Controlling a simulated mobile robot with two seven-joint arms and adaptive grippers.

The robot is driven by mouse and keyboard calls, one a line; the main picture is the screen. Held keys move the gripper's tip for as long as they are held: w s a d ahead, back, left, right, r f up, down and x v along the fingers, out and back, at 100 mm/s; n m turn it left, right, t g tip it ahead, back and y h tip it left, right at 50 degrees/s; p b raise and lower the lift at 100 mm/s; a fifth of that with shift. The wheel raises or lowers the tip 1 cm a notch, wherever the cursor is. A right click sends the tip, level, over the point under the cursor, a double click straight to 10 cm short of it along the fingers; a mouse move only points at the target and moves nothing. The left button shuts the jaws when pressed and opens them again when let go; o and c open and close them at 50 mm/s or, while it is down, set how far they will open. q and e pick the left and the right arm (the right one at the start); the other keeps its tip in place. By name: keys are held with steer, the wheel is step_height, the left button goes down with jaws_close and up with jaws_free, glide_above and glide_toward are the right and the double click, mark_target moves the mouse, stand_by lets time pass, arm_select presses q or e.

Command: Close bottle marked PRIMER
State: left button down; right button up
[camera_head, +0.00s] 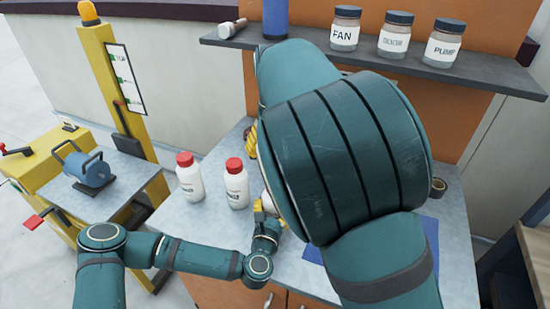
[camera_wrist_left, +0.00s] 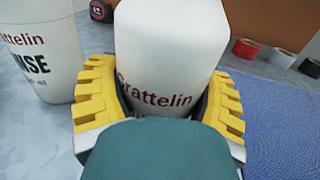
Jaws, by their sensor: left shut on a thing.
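My left gripper (camera_wrist_left: 160,100) is shut on a white bottle (camera_wrist_left: 170,45), with one yellow finger on each side. Its label reads "Grattelin"; the word below is hidden by my gripper, and its top is out of the wrist view. In the head view my left gripper (camera_head: 267,207) is partly covered by my right arm, which also hides most of this bottle. A yellow part, perhaps of my right gripper (camera_head: 252,140), shows beside that arm; its fingers cannot be made out. Two white bottles with red caps (camera_head: 188,178) (camera_head: 236,184) stand left of my left gripper.
A neighbouring bottle (camera_wrist_left: 40,50), its label ending in "NSE", stands close left of the held one. Tape rolls (camera_wrist_left: 277,53) and a tape measure (camera_wrist_left: 102,10) lie behind. A shelf (camera_head: 480,77) with labelled jars (camera_head: 345,30) overhangs the bench. A blue mat (camera_wrist_left: 280,120) lies right.

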arm_select(q)
jaws_free()
steer(key=v, duration=1.2)
stand_by(0.5)
